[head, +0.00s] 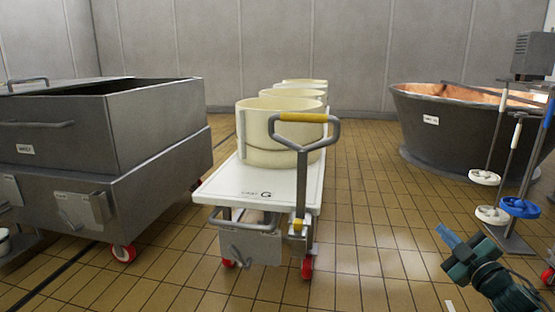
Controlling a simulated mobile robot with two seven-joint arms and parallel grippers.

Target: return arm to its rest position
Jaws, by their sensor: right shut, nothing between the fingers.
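My right gripper (449,236) is at the lower right of the head view, with blue fingertips and a dark teal arm behind it. It is shut, holds nothing and is in the air over the tiled floor. It is apart from the white cart (213,187) and from the tool stand to its right. My left gripper is not in the head view.
A grey metal tank (150,126) on wheels stands at left. The white cart bears cream round moulds (250,127) and has a yellow-gripped handle (303,118). A copper vat (440,131) and discs (519,207) on rods are at right. Tiled floor between cart and vat is clear.

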